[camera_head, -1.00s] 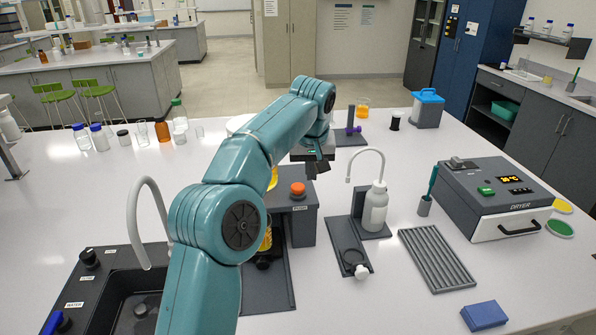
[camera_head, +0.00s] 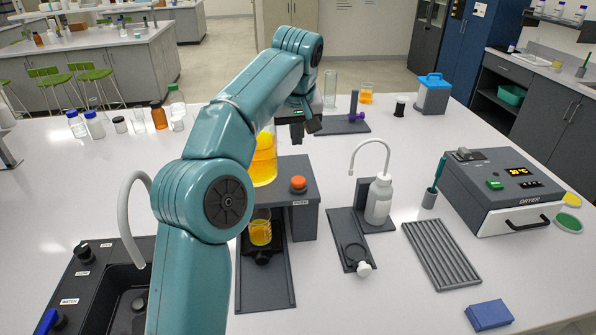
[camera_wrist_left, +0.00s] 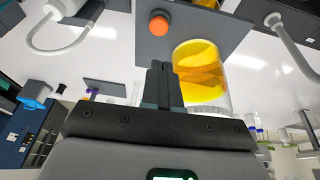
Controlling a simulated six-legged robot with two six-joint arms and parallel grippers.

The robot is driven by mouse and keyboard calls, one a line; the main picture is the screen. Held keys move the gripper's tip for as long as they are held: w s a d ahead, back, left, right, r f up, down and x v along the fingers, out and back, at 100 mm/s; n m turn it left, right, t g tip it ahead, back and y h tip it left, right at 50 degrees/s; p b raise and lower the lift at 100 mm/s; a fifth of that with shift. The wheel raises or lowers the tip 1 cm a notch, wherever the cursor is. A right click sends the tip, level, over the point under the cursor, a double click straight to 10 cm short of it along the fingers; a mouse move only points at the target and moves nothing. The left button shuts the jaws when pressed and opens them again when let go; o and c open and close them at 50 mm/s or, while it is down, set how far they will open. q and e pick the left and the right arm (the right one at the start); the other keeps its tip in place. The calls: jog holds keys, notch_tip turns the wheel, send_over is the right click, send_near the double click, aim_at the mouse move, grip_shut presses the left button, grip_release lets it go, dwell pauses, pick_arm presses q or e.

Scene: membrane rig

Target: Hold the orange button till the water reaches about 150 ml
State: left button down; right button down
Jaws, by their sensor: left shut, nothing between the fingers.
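The orange button (camera_head: 298,184) is on top of a dark grey stand. It also shows in the wrist view (camera_wrist_left: 158,25), uncovered. A large clear vessel of orange-yellow liquid (camera_head: 263,165) stands on the stand, left of the button. Below, a small beaker (camera_head: 260,232) holds orange-yellow liquid; its graduations are too small to read. My left gripper (camera_head: 298,136) is shut and empty, behind and above the button in the head view, apart from it. Its closed fingers (camera_wrist_left: 162,80) point toward the stand's top, beside the vessel. My right gripper is not in view.
A white wash bottle (camera_head: 379,200) and a ring stand (camera_head: 350,240) are right of the stand. A dryer (camera_head: 505,190) and grooved rack (camera_head: 441,254) are further right. A sink (camera_head: 120,300) is at front left. Bottles stand at back left.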

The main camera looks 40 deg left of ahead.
aim_at(297, 179)
pick_arm(q)
jog(key=x, duration=1.3)
jog(key=shift+d+f+b, duration=0.1)
jog(key=shift+f+b, duration=0.15)
jog(key=shift+b, duration=0.1)
jog(key=shift+w+d+f, duration=0.1)
jog(key=shift+f, duration=0.2)
